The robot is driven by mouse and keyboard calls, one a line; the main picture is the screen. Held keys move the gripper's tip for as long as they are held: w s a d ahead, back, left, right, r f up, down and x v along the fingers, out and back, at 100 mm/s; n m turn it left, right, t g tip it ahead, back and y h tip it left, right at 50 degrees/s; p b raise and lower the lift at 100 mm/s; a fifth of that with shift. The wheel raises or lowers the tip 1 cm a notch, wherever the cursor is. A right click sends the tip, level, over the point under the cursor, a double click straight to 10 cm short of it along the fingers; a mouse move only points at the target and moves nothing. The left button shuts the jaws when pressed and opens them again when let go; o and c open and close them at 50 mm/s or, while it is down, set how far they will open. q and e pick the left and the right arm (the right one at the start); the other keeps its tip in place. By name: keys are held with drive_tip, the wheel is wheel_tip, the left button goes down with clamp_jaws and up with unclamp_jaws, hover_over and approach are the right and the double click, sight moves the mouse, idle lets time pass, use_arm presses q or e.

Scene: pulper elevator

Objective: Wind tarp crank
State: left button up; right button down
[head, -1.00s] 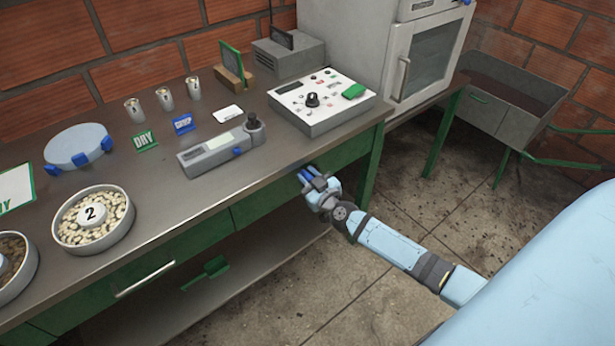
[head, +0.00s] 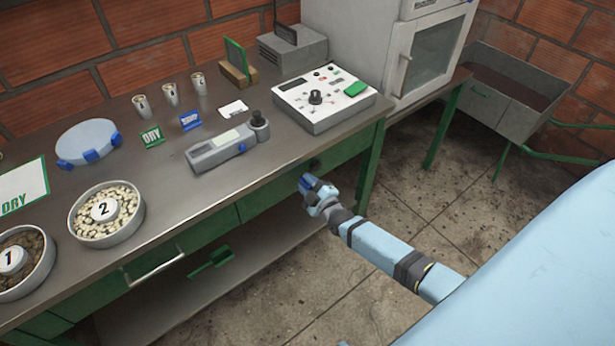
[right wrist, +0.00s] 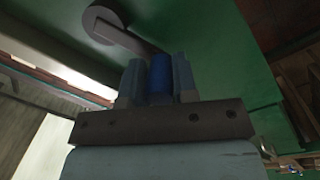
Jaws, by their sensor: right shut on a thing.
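The tarp crank is on the green front panel of the bench, below the control box. In the right wrist view its grey arm (right wrist: 125,37) runs from a round hub at the upper left to a blue handle (right wrist: 160,80). My right gripper (right wrist: 158,82) is shut on that blue handle, with a finger on each side. In the head view my right gripper (head: 308,185) is at the bench front, just below the table edge, and hides most of the crank. My left gripper is in neither view.
The bench top (head: 290,150) carries a control box (head: 320,100), a grey handheld meter (head: 228,143), small cups and two bowls of beans (head: 106,214). A bench leg (head: 370,170) stands right of my gripper. The floor (head: 450,210) beyond is clear.

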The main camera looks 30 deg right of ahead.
drive_tip(key=f+n, duration=0.1)
drive_tip(key=n, duration=0.1)
drive_tip(key=f+n, duration=0.1)
drive_tip(key=n, duration=0.1)
drive_tip(key=shift+d, duration=0.3)
drive_tip(key=shift+f, duration=0.15)
drive_tip(key=shift+d+n, duration=0.1)
drive_tip(key=shift+n, duration=0.3)
drive_tip(key=shift+b, duration=0.3)
drive_tip(key=c, duration=0.9)
unclamp_jaws()
drive_tip(key=s, duration=1.3)
drive_tip(key=shift+s+d+f, duration=0.35)
drive_tip(key=shift+s+f, duration=0.05)
